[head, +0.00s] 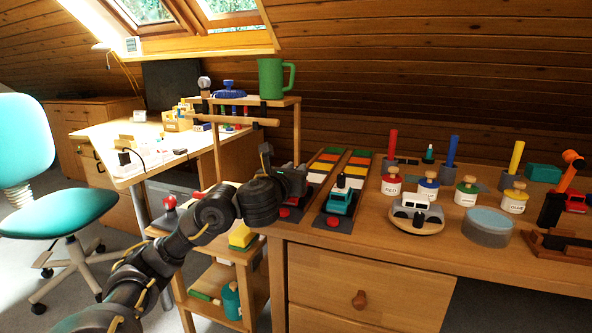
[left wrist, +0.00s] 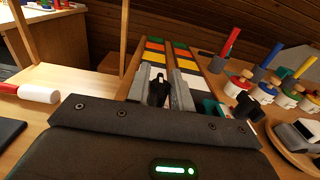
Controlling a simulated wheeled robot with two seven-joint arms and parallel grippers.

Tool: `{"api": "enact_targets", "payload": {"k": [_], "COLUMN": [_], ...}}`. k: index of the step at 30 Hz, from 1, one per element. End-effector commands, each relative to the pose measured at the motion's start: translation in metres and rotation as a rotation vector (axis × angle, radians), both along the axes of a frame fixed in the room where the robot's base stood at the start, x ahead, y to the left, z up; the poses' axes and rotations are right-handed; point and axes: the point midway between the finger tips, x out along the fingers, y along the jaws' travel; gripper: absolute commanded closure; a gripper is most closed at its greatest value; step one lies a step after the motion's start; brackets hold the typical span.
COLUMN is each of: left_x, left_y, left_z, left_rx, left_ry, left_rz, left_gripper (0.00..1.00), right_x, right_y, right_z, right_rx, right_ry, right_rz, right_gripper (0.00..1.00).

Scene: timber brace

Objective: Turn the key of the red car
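My left gripper (head: 292,178) is low over the near end of the left striped lane (head: 318,178). The red car there is mostly hidden behind my gripper and wrist in the head view. In the left wrist view a black key (left wrist: 158,92) stands between the two grey fingers (left wrist: 160,82), which sit close on both sides of it. The car body under it is hidden by the gripper. A teal car (head: 340,201) with a black key on top stands in the lane to the right; it also shows partly in the left wrist view (left wrist: 212,107). My right gripper is not in view.
Several labelled pots (head: 428,186) and a toy van on a round wooden plate (head: 416,215) stand right of the lanes. A blue-lidded round tin (head: 488,226) is further right. A shelf with a green mug (head: 270,78) rises behind my left gripper.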

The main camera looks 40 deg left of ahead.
Motion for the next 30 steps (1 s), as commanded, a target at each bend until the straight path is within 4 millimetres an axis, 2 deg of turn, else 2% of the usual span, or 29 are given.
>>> {"api": "enact_targets", "payload": {"k": [1,5,17,22,27,30], "left_x": [0.000,0.001,0.001,0.001,0.001,0.001], "left_y": [0.000,-0.001,0.000,0.000,0.001,0.001], "left_z": [0.000,0.001,0.002,0.001,-0.001,-0.001], "left_rx": [-0.001,-0.002,0.004,0.002,0.002,0.000], "left_ry": [0.000,-0.002,-0.002,-0.002,-0.002,-0.004], "left_rz": [0.000,-0.001,-0.071,-0.183,-0.336,-0.431], "left_gripper": [0.84,1.00,1.00,1.00,1.00,1.00], "right_x": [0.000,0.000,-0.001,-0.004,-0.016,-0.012], "right_y": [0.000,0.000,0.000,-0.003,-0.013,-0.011], "right_z": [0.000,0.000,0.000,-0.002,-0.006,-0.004], "right_rx": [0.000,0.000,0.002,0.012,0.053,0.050], "right_ry": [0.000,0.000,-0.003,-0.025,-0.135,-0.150], "right_rz": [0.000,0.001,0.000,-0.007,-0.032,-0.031], "right_gripper": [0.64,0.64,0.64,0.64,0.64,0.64]}}
